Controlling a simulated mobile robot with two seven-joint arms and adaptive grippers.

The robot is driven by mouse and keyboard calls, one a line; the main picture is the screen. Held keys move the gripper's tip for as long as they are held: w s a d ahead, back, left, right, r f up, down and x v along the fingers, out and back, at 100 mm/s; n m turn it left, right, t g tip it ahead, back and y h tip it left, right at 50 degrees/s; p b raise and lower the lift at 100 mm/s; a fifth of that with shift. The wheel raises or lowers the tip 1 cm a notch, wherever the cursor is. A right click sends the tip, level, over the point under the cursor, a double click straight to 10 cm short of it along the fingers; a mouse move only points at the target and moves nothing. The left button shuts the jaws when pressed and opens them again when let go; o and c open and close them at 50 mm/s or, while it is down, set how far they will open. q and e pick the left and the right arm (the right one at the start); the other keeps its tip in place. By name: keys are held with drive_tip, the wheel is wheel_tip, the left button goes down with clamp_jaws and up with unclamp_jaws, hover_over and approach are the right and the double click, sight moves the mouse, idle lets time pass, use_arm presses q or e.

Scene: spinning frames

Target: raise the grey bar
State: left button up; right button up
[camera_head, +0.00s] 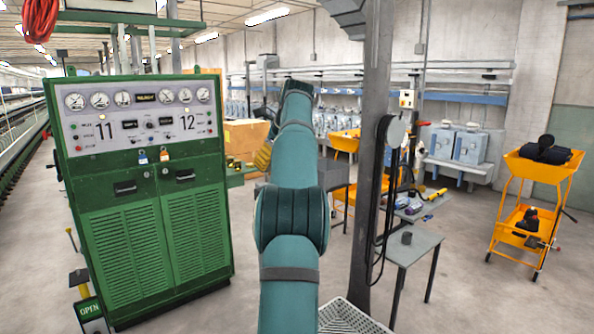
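I cannot make out which thing is the grey bar. A dark lever-like part (79,278) with a thin yellow-tipped rod stands at the lower left, above a green OPEN sign (90,310). One of my arms, teal, rises from the bottom centre and reaches away from the camera, covering part of the view behind it.
A green control cabinet (148,220) stands left. A grey post (376,130) with a hanging black cable stands right of my arm, near a small grey table (412,244). A yellow trolley (540,170) is at the far right. Open floor lies between the table and trolley.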

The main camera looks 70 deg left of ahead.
use_arm(q)
drive_tip(key=w+d, duration=0.2)
drive_tip(key=d, duration=0.7)
drive_tip(key=shift+w+d, duration=0.4)
drive_tip(key=shift+f, duration=0.1)
